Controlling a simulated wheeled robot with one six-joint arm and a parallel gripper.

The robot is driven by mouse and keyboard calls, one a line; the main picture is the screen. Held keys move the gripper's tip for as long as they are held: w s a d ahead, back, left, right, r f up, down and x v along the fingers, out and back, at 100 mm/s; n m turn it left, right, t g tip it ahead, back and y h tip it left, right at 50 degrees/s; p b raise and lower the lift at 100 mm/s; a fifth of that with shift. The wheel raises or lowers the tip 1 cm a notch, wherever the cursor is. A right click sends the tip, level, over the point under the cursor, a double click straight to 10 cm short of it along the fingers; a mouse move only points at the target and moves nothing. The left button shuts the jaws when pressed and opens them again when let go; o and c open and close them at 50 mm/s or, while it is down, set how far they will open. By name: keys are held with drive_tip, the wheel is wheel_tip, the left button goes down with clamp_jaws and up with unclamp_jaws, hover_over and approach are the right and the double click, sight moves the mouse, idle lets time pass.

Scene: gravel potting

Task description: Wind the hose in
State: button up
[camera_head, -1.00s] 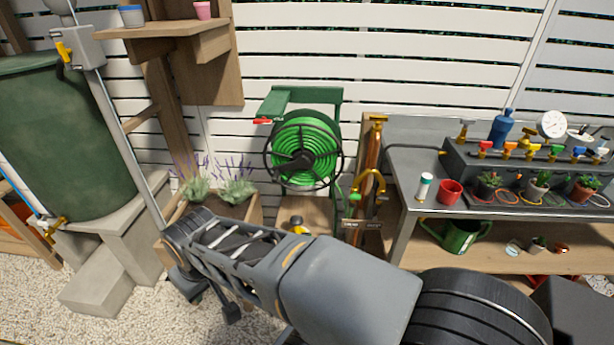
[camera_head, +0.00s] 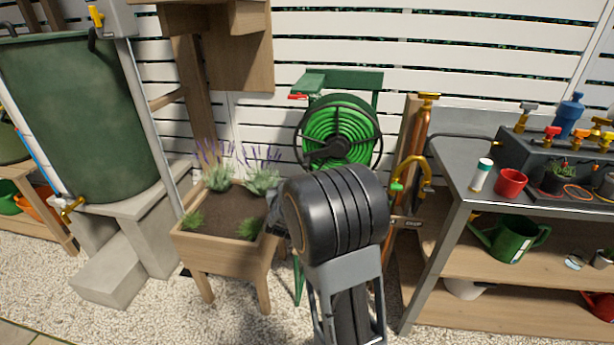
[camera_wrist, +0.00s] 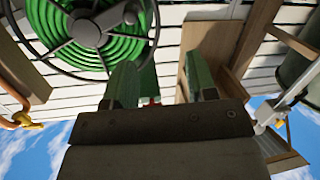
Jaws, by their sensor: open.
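The hose reel (camera_head: 322,117), wound with bright green hose, hangs on a green frame (camera_head: 338,82) against the white slatted fence. A dark spoked wheel (camera_head: 340,148) covers its front. A red lever (camera_head: 298,97) is at the frame's upper left. In the upside-down wrist view the reel (camera_wrist: 60,38) is at the upper left, with its dark hub (camera_wrist: 88,30). My gripper (camera_wrist: 160,78) is open and empty, its two fingers apart, beside the reel. A red bit shows between the fingers. My arm hides the gripper and the reel's lower part in the head view.
A wooden planter (camera_head: 225,240) with lavender stands left of my arm. A green water barrel (camera_head: 80,120) is on concrete blocks at the left. A brass curved pipe (camera_head: 412,165) and a metal-topped bench (camera_head: 455,175) stand to the right. A wooden shelf (camera_head: 225,45) juts out above.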

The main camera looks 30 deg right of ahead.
sight(305, 168)
drive_tip(key=w+d+h+b, duration=0.1)
drive_tip(key=w+d, duration=0.2)
drive_tip(key=d, duration=0.1)
drive_tip(key=w+d+f+h+b, duration=0.1)
drive_tip(key=w+d, duration=0.2)
drive_tip(key=d, duration=0.1)
drive_tip(key=w+d+m+b, duration=0.1)
drive_tip(key=w+d, duration=0.2)
drive_tip(key=d, duration=0.1)
drive_tip(key=shift+w+d+f+h, duration=0.2)
drive_tip(key=shift+d+f+h, duration=0.05)
drive_tip(key=shift+d+h, duration=0.15)
drive_tip(key=shift+c, duration=0.4)
clamp_jaws()
